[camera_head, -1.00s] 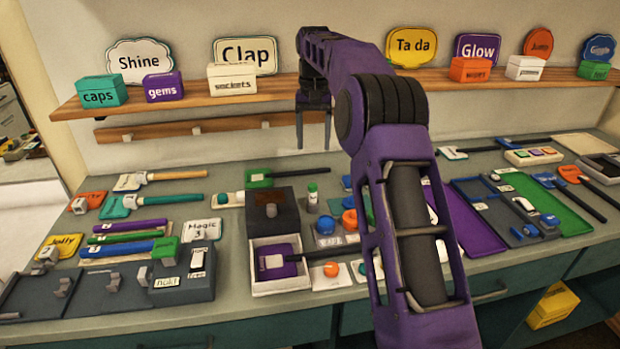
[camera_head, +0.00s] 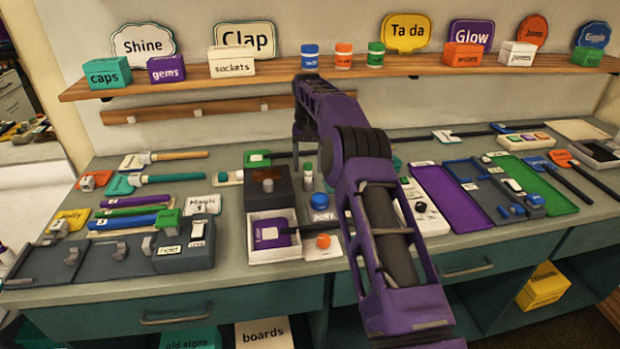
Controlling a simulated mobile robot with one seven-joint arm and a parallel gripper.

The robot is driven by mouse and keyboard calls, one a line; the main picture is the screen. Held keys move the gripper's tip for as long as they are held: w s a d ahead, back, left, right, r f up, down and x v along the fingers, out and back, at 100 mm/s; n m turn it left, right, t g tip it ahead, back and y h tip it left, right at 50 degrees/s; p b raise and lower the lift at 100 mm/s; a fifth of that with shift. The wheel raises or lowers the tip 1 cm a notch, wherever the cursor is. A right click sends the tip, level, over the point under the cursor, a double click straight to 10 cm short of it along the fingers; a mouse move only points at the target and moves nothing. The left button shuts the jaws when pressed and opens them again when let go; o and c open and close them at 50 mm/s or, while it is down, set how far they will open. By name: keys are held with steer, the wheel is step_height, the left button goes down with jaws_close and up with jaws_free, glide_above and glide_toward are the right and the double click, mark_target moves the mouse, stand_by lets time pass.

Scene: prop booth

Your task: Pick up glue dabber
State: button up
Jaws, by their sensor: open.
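A small pale bottle with a green cap (camera_head: 308,176), likely the glue dabber, stands upright on the bench just right of a dark box. My gripper (camera_head: 308,160) is open and points down at this bottle, with its thin fingers near the cap. I cannot tell whether the fingers are around the bottle or behind it. My purple arm hides part of the bench to the right of it.
The dark box (camera_head: 268,184) stands close left of the bottle, with a white tray (camera_head: 275,250) in front. A blue-topped jar (camera_head: 320,203) stands just in front of the bottle. Paddles and coloured trays crowd the bench. A wooden shelf (camera_head: 200,84) with boxes runs behind.

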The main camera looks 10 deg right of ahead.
steer(key=shift+f, duration=0.7)
jaws_close()
